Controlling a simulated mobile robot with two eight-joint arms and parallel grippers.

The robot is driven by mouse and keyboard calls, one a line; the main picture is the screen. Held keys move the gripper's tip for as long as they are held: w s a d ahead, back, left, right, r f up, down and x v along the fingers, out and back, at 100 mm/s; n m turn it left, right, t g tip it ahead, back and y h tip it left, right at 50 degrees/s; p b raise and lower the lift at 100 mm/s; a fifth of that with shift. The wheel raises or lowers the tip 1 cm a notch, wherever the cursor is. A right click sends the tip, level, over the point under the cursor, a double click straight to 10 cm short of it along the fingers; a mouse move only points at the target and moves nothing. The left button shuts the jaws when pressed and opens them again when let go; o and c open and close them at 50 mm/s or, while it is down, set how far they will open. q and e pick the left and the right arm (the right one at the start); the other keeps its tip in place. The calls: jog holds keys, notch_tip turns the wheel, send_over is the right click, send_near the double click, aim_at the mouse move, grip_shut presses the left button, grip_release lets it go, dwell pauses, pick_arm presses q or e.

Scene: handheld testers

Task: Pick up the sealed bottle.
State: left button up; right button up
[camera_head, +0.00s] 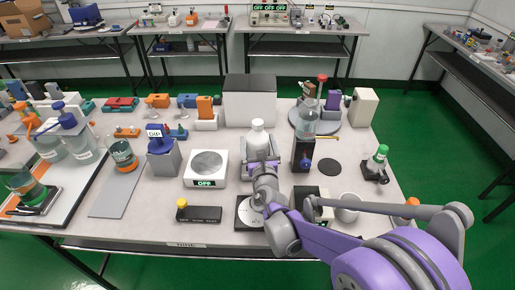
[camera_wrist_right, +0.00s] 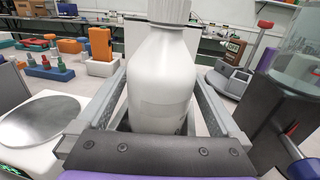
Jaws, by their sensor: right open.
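The sealed bottle, white with a white cap (camera_head: 258,138), stands upright on the table, right of the white scale. In the right wrist view the bottle (camera_wrist_right: 162,82) fills the middle. Its cap is cut off by the top edge and its base is hidden behind my gripper's body. My right gripper (camera_head: 260,165) is at the near side of the bottle, with its two fingers apart, one on each side of the bottle's body. The jaws are open; whether a finger touches the bottle I cannot tell. My left gripper is out of view.
The scale (camera_head: 206,165) is close on the left. A dark stand with a clear vessel (camera_head: 303,153) is close on the right. A large grey-white box (camera_head: 250,102) stands behind. A small black device with a yellow knob (camera_head: 199,214) lies in front.

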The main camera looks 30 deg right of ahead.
grip_shut()
dwell(0.4)
